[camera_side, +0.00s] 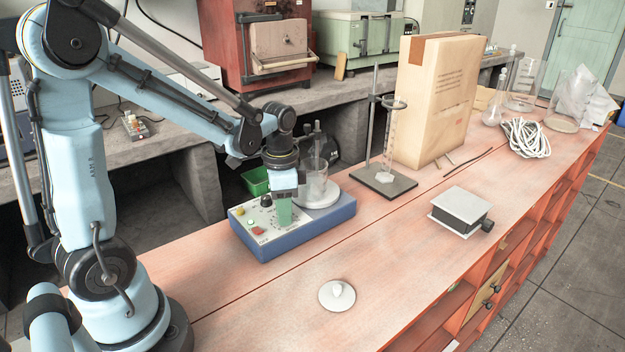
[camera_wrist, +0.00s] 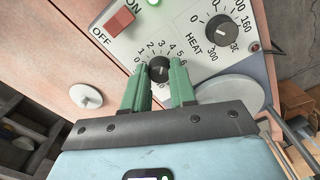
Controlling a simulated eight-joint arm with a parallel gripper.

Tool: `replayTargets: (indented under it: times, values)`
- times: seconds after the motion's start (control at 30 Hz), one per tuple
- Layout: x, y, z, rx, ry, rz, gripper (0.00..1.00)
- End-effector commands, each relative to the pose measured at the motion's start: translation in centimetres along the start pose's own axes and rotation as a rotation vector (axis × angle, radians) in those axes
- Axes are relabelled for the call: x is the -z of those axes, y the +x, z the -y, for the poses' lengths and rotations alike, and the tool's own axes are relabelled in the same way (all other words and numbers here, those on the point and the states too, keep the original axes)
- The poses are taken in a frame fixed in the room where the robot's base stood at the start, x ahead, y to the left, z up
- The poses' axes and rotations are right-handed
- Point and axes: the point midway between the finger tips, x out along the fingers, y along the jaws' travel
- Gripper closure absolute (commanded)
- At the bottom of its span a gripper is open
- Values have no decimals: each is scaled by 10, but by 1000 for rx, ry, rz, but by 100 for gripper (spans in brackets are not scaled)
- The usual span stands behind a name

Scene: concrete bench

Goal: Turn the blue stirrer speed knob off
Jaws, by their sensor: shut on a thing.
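The blue stirrer (camera_side: 305,233) sits on the bench with its sloped white control panel facing up. Its speed knob (camera_wrist: 158,67) is small and black, on a numbered dial that starts at 0. My gripper (camera_side: 284,213) points down over the panel, and its green fingers hide the knob in the side view. In the wrist view my gripper (camera_wrist: 159,76) has one finger on each side of the knob, shut on it. I cannot clearly read which number the knob points to.
A larger black HEAT knob (camera_wrist: 221,32) and a red switch (camera_wrist: 120,21) are close by on the panel. A glass beaker (camera_side: 313,185) stands on the stirrer's plate. A white lid-like disc (camera_side: 337,295) lies in front, with clear bench around it.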

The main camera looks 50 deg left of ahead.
Motion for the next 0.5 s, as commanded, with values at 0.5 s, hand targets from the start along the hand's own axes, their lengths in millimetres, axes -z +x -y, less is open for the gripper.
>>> replayTargets:
  times: [0.5]
  values:
    - [0,-1,0,-1,-491,2,100]
